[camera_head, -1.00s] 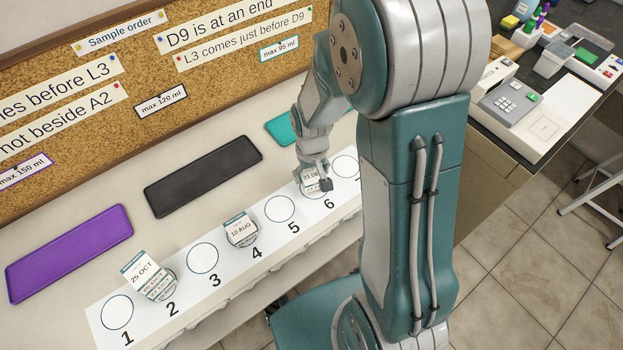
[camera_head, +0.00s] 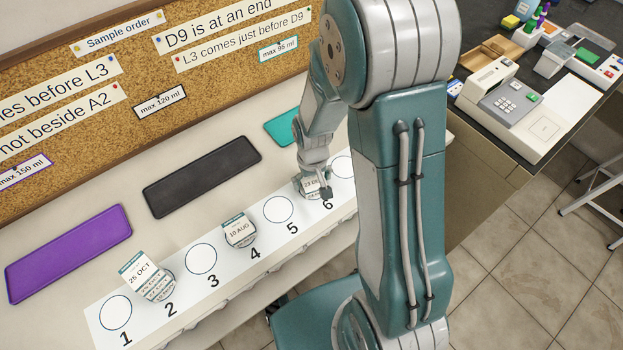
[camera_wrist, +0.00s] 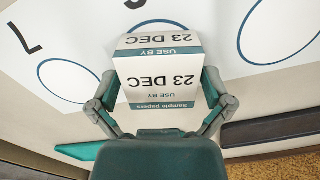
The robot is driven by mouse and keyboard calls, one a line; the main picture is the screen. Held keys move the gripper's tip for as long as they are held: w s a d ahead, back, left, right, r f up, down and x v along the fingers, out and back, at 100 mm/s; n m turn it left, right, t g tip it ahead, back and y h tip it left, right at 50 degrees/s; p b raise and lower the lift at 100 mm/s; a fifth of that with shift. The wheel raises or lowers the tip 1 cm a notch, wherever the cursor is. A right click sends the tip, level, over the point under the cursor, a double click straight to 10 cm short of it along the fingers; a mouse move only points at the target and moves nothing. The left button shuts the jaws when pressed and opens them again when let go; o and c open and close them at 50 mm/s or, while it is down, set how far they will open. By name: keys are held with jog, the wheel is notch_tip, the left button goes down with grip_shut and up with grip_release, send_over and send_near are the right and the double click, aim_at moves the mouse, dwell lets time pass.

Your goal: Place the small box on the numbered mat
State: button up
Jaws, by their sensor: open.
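The small box labelled 23 DEC (camera_head: 310,184) is at circle 6 of the white numbered mat (camera_head: 184,284). In the wrist view the box (camera_wrist: 160,78) covers part of its circle, whose blue arc shows beyond it. My gripper (camera_head: 318,187) is around this box. In the wrist view its two fingers (camera_wrist: 158,88) are open, one on each side of the box and close to its sides. I cannot tell whether they touch it. Another box, 10 AUG (camera_head: 239,231), sits at circle 4. The box marked 25 OCT (camera_head: 138,271) stands at circle 2.
Circles 1, 3 and 5 are empty. Behind the mat lie a purple tray (camera_head: 70,253), a black tray (camera_head: 202,176) and a teal tray (camera_head: 282,128), partly hidden by my arm. A cork board (camera_head: 215,75) with notes stands behind. Instruments stand on the right bench (camera_head: 505,135).

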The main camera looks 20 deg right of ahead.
aim_at(312, 179)
notch_tip(312, 179, up, 13)
jog(key=s+r+t, duration=0.5)
jog(key=s+r, duration=0.9)
jog(key=r, duration=0.1)
jog(key=shift+m+t, duration=0.3)
